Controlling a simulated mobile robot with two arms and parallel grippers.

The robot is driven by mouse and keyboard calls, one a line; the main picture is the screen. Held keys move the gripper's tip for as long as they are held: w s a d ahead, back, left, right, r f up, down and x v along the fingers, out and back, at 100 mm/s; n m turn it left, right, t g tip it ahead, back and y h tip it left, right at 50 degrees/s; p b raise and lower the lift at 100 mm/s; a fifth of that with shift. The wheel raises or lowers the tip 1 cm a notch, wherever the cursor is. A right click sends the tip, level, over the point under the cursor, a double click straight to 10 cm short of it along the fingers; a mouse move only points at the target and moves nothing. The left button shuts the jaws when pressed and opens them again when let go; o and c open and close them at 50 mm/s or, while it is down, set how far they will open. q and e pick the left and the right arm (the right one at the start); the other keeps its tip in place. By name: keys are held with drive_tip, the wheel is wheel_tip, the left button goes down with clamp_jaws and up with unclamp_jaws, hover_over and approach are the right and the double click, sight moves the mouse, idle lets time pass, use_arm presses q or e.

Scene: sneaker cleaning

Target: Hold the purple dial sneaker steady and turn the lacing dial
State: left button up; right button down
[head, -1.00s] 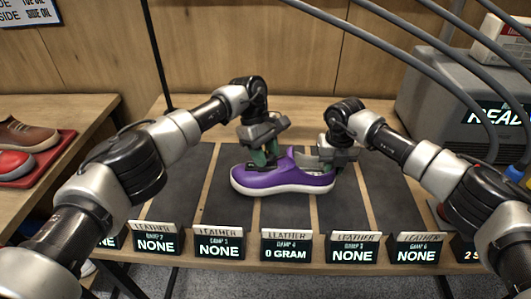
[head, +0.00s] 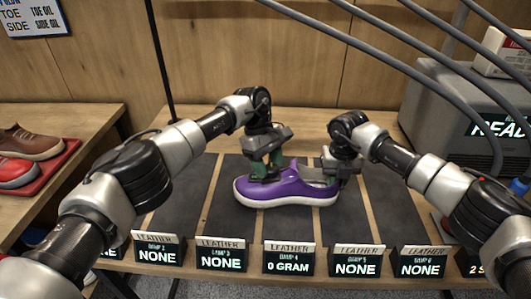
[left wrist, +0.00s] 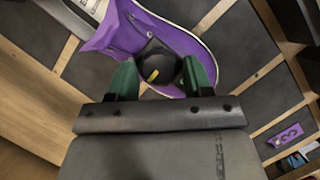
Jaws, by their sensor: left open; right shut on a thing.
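The purple sneaker (head: 290,189) with a white sole lies on a dark mat, toe to the left in the head view. Its round black dial (left wrist: 160,70) with a yellow mark sits on the upper in the left wrist view. My left gripper (head: 266,176) is over the front of the sneaker. Its green fingers stand open on either side of the dial; whether they touch it I cannot tell. My right gripper (head: 332,174) is shut on the sneaker's heel end, its fingertips partly hidden by the gripper body.
Several small displays (head: 289,258) line the table's front edge; the one before the sneaker reads 0 GRAM. A grey machine (head: 460,110) with hoses stands at the right. A red tray (head: 45,175) with other shoes is on the left table. Dark mats beside the sneaker are bare.

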use_arm(q)
drive_tip(key=v, duration=1.1)
drive_tip(key=shift+r, duration=0.35)
use_arm(e)
drive_tip(key=shift+a, duration=0.1)
use_arm(q)
drive_tip(key=shift+w+a, duration=0.1)
use_arm(e)
drive_tip(key=c, duration=0.9)
unclamp_jaws()
drive_tip(key=shift+r, duration=0.1)
wheel_tip(320, 180, up, 12)
